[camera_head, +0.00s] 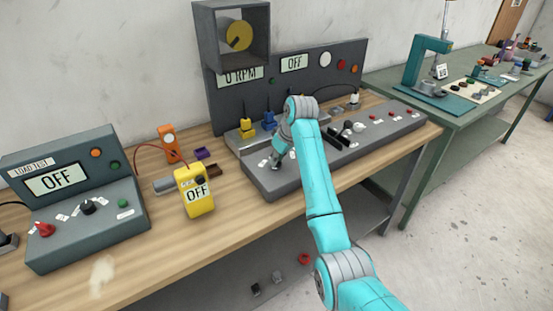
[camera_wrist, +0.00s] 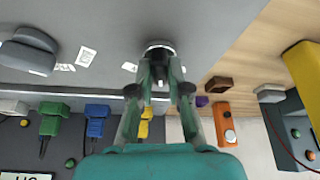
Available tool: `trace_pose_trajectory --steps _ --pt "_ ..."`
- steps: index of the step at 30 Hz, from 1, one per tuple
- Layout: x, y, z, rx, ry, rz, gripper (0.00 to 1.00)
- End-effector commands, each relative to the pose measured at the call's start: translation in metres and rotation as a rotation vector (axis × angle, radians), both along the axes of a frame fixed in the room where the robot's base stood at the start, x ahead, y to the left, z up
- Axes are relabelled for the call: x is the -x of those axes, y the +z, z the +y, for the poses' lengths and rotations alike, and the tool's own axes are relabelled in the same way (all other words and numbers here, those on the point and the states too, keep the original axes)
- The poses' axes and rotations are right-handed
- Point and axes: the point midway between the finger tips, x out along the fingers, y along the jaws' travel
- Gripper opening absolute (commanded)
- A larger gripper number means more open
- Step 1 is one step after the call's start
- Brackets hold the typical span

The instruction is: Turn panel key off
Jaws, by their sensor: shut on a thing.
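My gripper (camera_head: 277,160) is at the left end of the long grey control panel (camera_head: 271,184), low over its sloped top. In the wrist view my gripper (camera_wrist: 160,84) is shut on a small dark key (camera_wrist: 158,52) set in a round silver collar. The fingers hide most of the key, so its exact angle is hard to tell. White labels (camera_wrist: 88,55) lie on the panel beside it. In the head view the arm and gripper cover the key. The panel's upright back carries a display (camera_head: 294,63) reading OFF and another (camera_head: 240,74) reading 0 RPM.
Yellow (camera_head: 246,128) and blue (camera_head: 269,121) connectors stand behind my gripper. Black knobs (camera_head: 347,128) sit right of my arm. A yellow meter (camera_head: 194,191) reading OFF, an orange device (camera_head: 169,143) and a load test box (camera_head: 75,195) stand to the left.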

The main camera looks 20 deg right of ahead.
Motion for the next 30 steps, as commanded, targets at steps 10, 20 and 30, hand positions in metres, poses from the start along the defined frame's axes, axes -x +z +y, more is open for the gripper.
trace_pose_trajectory --steps 10,20,30 --pt "-0.0013 0.0005 -0.0012 -0.001 0.232 -0.001 0.0" --pt "-0.0017 0.0006 -0.0018 0.0 0.324 0.0 0.0" --pt "-0.0017 0.0006 -0.0018 0.001 0.334 -0.001 0.0"
